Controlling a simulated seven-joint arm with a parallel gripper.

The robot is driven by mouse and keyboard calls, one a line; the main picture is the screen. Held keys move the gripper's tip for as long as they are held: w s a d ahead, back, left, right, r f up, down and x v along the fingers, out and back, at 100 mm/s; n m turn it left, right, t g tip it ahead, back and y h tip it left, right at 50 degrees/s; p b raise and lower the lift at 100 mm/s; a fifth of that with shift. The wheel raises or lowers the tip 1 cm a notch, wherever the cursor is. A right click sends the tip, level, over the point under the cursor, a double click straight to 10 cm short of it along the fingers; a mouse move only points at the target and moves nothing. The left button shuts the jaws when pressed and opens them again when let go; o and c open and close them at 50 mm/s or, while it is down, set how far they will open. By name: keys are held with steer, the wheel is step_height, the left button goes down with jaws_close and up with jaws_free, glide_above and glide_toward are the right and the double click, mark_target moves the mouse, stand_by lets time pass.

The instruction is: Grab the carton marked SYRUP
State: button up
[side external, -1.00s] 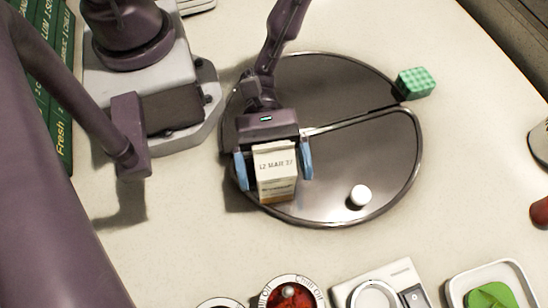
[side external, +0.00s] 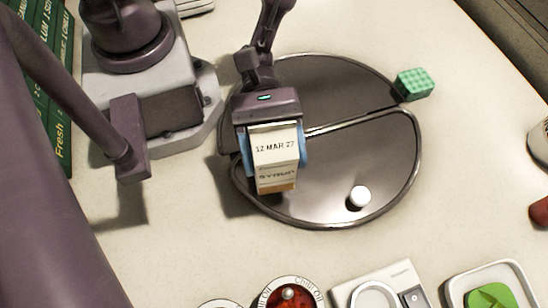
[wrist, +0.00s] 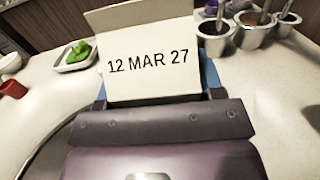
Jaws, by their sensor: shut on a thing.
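A white carton (side external: 276,160) with "12 MAR 27" on its top flap and smaller lettering that looks like SYRUP on its front is between the blue fingers of my gripper (side external: 276,150). My gripper is shut on it and holds it tilted over the left part of the round dark tray (side external: 330,218). In the wrist view the carton's dated face (wrist: 150,60) fills the upper middle, and my gripper's fingers (wrist: 155,88) show at its sides. The carton's lower end and its underside are largely hidden in the wrist view.
A red chilli oil pot (side external: 290,294), a white device (side external: 382,290) and a dish with a green leaf (side external: 490,292) line the front. Bare counter lies between.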

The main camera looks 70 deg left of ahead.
mark_target(274, 134)
steer(key=shift+r, duration=2.3)
